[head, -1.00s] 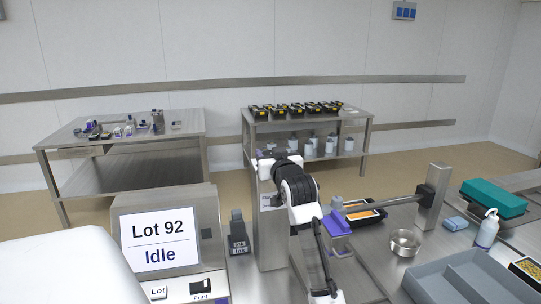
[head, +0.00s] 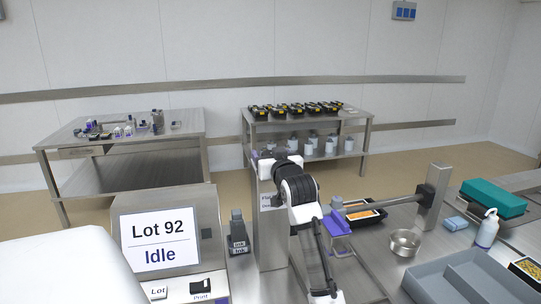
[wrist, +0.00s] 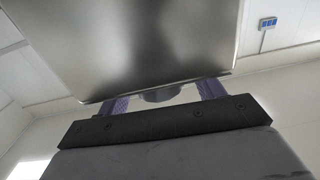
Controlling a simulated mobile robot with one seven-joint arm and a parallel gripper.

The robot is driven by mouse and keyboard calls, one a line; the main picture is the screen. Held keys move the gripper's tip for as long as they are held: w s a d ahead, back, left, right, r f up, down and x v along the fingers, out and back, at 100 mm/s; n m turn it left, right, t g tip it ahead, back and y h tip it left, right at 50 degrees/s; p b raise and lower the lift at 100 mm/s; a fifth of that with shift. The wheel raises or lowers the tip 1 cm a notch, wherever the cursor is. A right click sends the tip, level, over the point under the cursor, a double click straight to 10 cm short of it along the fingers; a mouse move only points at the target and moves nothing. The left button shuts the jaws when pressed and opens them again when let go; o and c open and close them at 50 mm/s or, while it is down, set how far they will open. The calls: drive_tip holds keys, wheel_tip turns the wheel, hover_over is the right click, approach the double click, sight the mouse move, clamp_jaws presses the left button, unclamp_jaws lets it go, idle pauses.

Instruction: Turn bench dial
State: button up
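A grey, rounded knob, which looks like the bench dial (wrist: 163,95), shows at the lower edge of a shiny metal housing in the wrist view. My gripper (wrist: 163,98) has its two purple fingers apart, one on each side of the knob. A gap seems to show on both sides, and I cannot tell whether either finger touches it. In the head view my gripper is at the top of a steel post (head: 273,240), and my own arm hides the dial there. A partly covered label (head: 271,201) is on the post's face.
Left of the post stand ink bottles (head: 238,232) and a screen (head: 160,240) reading "Lot 92 Idle". To the right are a purple block (head: 337,224), an orange-filled tray (head: 362,213), a steel bowl (head: 405,242), a spray bottle (head: 486,230) and a grey bin (head: 455,285).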

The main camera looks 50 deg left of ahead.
drive_tip(key=shift+d, duration=0.1)
drive_tip(key=b+v, duration=0.3)
drive_tip(key=v, duration=1)
drive_tip(key=shift+s+d, duration=0.15)
drive_tip(key=shift+d, duration=0.15)
